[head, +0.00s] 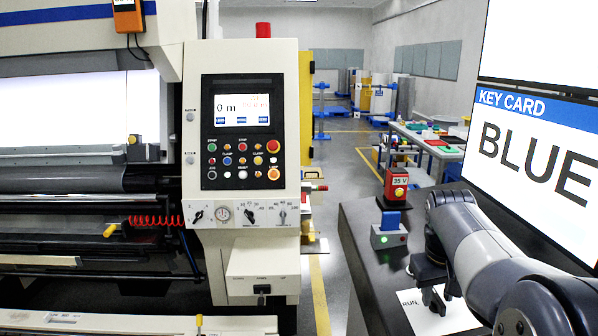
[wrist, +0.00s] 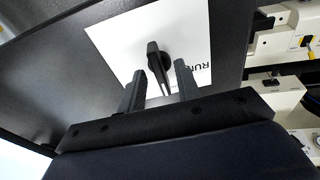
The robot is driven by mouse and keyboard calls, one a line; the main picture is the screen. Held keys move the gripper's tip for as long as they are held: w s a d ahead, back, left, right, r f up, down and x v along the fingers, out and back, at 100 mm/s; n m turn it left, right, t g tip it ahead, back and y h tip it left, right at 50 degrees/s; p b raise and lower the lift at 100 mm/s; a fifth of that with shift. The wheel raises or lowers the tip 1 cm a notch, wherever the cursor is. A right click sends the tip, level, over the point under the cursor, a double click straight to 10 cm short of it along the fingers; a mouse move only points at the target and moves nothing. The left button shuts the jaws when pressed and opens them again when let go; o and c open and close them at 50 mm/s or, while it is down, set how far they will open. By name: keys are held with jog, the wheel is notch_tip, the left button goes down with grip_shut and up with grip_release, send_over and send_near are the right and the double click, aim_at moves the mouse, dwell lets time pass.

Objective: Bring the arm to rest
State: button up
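My arm reaches in from the right in the head view, over the dark desk (head: 372,262). My gripper (head: 434,290) points down at a white plate (head: 415,318) marked RUN. In the wrist view my gripper (wrist: 160,85) has its two dark fingers apart. A black knob (wrist: 157,62) on the white plate (wrist: 115,40) shows just beyond and between the fingertips, with a gap visible on each side. I cannot tell how high the fingertips are above the plate.
A blue card (head: 390,220) stands in a grey reader (head: 388,238) with a green light. Behind it is a red box (head: 396,184) reading 35 V. A screen (head: 535,145) reads KEY CARD BLUE. A machine control panel (head: 242,130) stands left, across an aisle.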

jog(key=shift+d+f, duration=0.1)
jog(key=shift+f, duration=0.5)
jog(key=shift+r, duration=0.1)
